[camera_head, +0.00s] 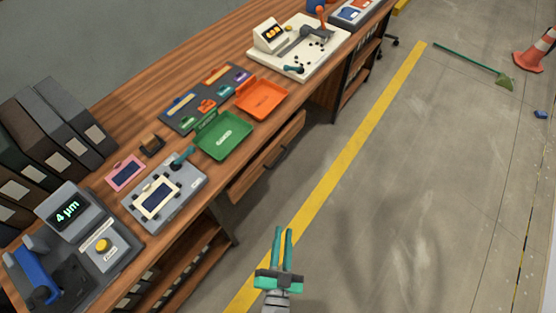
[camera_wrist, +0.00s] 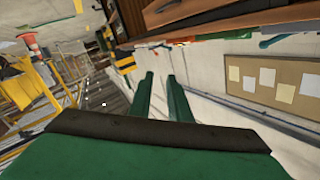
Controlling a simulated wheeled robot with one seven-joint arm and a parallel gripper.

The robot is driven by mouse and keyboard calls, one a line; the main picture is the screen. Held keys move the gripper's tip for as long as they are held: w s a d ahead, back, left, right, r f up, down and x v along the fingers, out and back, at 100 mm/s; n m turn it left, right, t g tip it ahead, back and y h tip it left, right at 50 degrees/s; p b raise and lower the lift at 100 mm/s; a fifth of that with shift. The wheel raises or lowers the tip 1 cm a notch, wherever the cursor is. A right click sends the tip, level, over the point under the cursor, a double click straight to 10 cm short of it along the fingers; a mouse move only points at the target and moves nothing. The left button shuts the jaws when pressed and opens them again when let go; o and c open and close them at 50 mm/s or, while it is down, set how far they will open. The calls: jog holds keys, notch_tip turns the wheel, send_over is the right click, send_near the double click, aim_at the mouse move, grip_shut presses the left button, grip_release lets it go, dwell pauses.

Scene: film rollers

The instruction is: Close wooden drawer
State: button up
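The wooden drawer (camera_head: 262,168) is under the front edge of the long wooden desk in the head view, below the green and orange trays. Its front carries a dark handle (camera_head: 277,151). The drawer front appears to stand a little out from the desk edge; how far is hard to tell. My gripper (camera_head: 283,230) is over the floor in front of the desk, below and right of the drawer, and apart from it. Its two green fingers are slightly apart with nothing between them; they also show in the wrist view (camera_wrist: 160,76).
The desk top (camera_head: 215,65) holds a green tray (camera_head: 224,135), an orange tray (camera_head: 261,98), a grey device (camera_head: 165,195) and a gauge with a display (camera_head: 68,212). Open shelves (camera_head: 185,265) lie below.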

jog(key=w+f+m+h, duration=0.2)
jog(key=w+f+m, duration=0.35)
jog(key=w, duration=0.75)
jog(key=m+g, duration=0.3)
send_near(279, 160)
jog(key=shift+h, duration=0.5)
jog(key=x, duration=1)
jog(key=shift+w+a+f, duration=0.15)
jog(key=shift+a+f, duration=0.2)
jog(key=shift+f, duration=0.05)
grip_shut()
